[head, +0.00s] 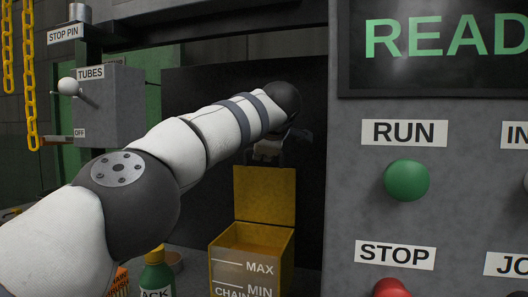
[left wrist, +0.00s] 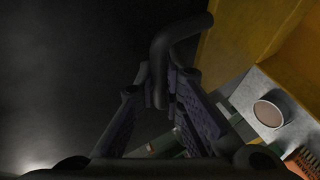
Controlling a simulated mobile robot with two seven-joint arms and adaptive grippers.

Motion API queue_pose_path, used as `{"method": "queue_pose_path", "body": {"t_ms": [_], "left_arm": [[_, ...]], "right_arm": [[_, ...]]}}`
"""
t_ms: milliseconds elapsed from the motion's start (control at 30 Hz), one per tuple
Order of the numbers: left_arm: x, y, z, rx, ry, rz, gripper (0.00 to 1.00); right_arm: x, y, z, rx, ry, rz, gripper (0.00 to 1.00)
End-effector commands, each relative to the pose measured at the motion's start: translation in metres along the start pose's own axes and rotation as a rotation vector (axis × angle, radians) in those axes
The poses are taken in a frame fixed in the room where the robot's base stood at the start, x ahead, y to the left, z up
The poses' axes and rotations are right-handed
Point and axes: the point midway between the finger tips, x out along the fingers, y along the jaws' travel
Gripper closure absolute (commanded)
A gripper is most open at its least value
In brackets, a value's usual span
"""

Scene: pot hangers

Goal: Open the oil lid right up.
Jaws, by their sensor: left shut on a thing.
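The yellow oil box (head: 252,268) stands below the dark recess, marked MAX and MIN on its front. Its yellow lid (head: 265,193) stands up about vertically at the back, and the box's top is open. My left gripper (head: 268,152) is at the lid's top edge, mostly hidden behind my wrist. In the left wrist view, the fingers (left wrist: 162,100) are closed around a dark bent handle (left wrist: 178,38), beside a yellow surface of the lid (left wrist: 235,40). My right gripper is in neither view.
A grey panel with a green RUN button (head: 407,181) and a red STOP button (head: 392,288) stands close on the right. A green bottle (head: 157,275) stands left of the box. A grey TUBES box (head: 110,105) and yellow chains (head: 29,80) are at the left.

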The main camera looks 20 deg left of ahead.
Motion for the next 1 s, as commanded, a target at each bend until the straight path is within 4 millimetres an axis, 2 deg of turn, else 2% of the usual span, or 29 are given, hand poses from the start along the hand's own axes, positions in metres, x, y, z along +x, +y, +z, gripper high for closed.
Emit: {"method": "queue_pose_path", "body": {"t_ms": [100,133,167,567,733,900,1000], "left_arm": [[0.0,0.0,0.0,-0.001,0.0,-0.001,1.0],[0.0,0.0,0.0,-0.001,0.0,-0.001,0.89],[0.0,0.0,0.0,-0.001,0.0,-0.001,0.82],[-0.005,0.001,-0.001,0.001,-0.001,0.001,0.82],[-0.028,0.001,-0.001,0.003,-0.001,0.003,0.82],[-0.076,0.001,-0.001,0.001,0.0,0.004,0.82],[-0.098,0.001,-0.001,-0.001,0.0,0.002,0.82]], "right_arm": [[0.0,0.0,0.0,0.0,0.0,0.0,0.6],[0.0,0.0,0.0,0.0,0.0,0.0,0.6],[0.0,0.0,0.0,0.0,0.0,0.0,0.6],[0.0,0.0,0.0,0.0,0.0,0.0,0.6],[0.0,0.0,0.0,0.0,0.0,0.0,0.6],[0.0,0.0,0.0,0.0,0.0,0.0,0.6],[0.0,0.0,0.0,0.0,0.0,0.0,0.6]]}}
